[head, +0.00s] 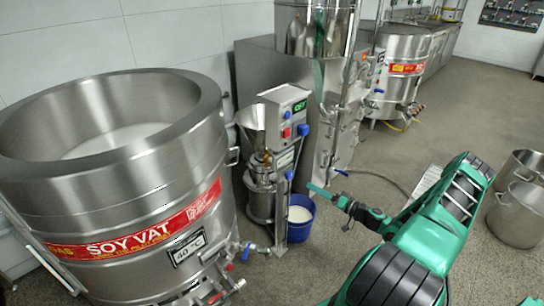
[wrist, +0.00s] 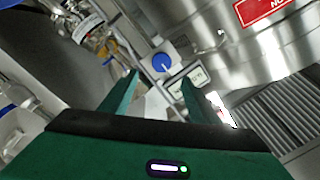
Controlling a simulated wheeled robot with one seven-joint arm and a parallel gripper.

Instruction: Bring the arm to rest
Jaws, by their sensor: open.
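My green arm reaches in from the lower right of the head view. My gripper (head: 322,193) is held in the air in front of the colloid mill (head: 268,185), to the right of the blue bucket (head: 300,228). In the wrist view my gripper (wrist: 157,84) has its two green fingers apart, with nothing held between them. Beyond the fingertips are a blue round knob (wrist: 162,62) and a small label plate. The gap to them cannot be judged.
The large steel soy vat (head: 150,215) stands at the left. A steel machine (head: 305,75) rises behind the mill, with another vat (head: 405,70) farther back. Steel pots (head: 517,212) stand at the right. A hose lies on the floor. Open floor (head: 480,110) shows at the back right.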

